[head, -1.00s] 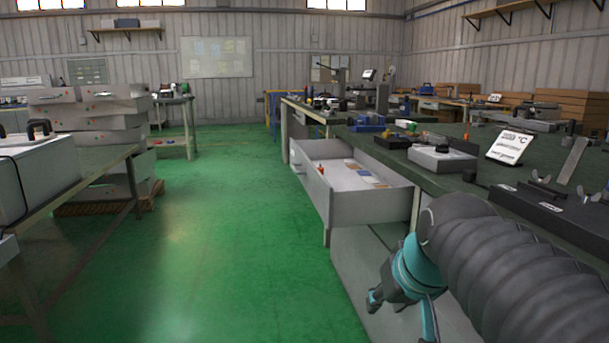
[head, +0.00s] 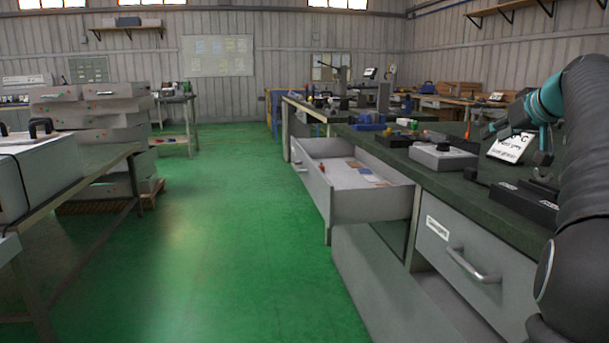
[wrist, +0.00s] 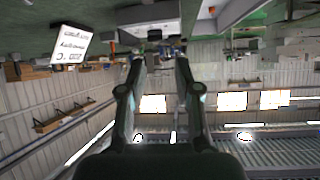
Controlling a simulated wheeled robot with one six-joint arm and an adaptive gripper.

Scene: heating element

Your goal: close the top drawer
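A grey drawer (head: 375,206) under the green-topped bench stands pulled out into the aisle, with a few small flat items inside. A nearer drawer front (head: 462,262) with a white label and a bar handle (head: 472,266) sits flush under the bench edge at the right. Below it, a grey panel or lower drawer (head: 375,285) juts out; I cannot tell which. My gripper (head: 517,143) is raised over the bench top, apart from both drawers. In the wrist view its two fingers (wrist: 160,65) are spread with nothing between them.
The bench top (head: 455,183) carries a small grey box with a black knob (head: 442,157), a sign (head: 510,148) and dark devices. A table with a white case (head: 40,170) and stacked grey boxes (head: 95,115) stand left. The green floor (head: 220,230) between is clear.

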